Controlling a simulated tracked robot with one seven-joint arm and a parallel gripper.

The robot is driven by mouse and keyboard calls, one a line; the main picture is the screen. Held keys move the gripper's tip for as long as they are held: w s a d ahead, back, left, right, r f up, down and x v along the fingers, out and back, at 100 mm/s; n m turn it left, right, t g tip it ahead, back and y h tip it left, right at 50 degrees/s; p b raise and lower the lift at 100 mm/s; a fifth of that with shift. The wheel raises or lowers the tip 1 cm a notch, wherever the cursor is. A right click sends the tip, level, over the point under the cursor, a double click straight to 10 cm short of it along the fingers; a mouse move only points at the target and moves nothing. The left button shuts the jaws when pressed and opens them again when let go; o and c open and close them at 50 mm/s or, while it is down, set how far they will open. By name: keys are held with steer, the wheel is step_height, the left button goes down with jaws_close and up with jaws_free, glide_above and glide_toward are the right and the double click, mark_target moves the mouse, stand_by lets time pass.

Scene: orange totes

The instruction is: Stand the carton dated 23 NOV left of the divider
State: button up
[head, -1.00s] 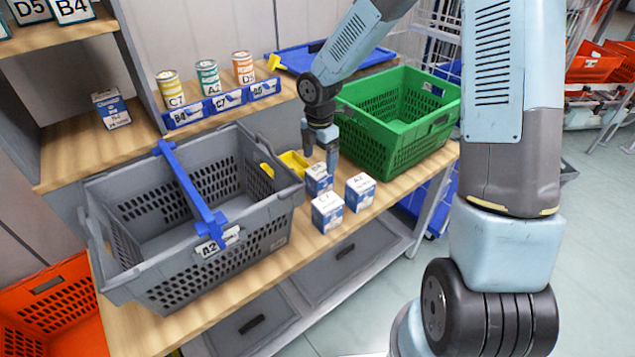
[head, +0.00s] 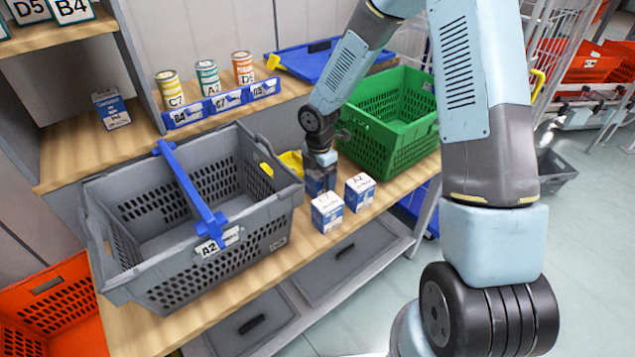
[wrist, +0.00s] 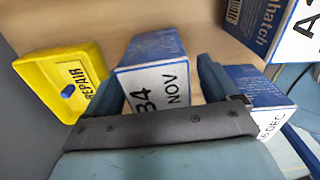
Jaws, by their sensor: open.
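A blue-and-white carton (wrist: 158,55) stands between the two fingers of my gripper (wrist: 160,80) in the wrist view. Its top reads "B4" and "NOV"; the day number is hidden by my gripper. The fingers are open on either side of it; I cannot tell whether they touch it. In the head view my gripper (head: 321,167) is down over this carton (head: 317,187), which is on the wooden bench. The grey tote (head: 245,262), labelled A2, stands to the left. A blue divider bar (head: 188,190) crosses its top, and both sides look empty.
Two similar cartons stand close by, one marked C7 (head: 327,212) and one marked A2 (head: 360,192). In the wrist view a neighbouring carton reads "DEC" (wrist: 255,88). A yellow tray (wrist: 55,80) marked "REPAIR" lies beside the gripper. A green crate (head: 385,150) stands behind right.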

steer(key=shift+c, duration=0.4)
steer(key=c, duration=1.3)
steer(key=shift+r, duration=0.1)
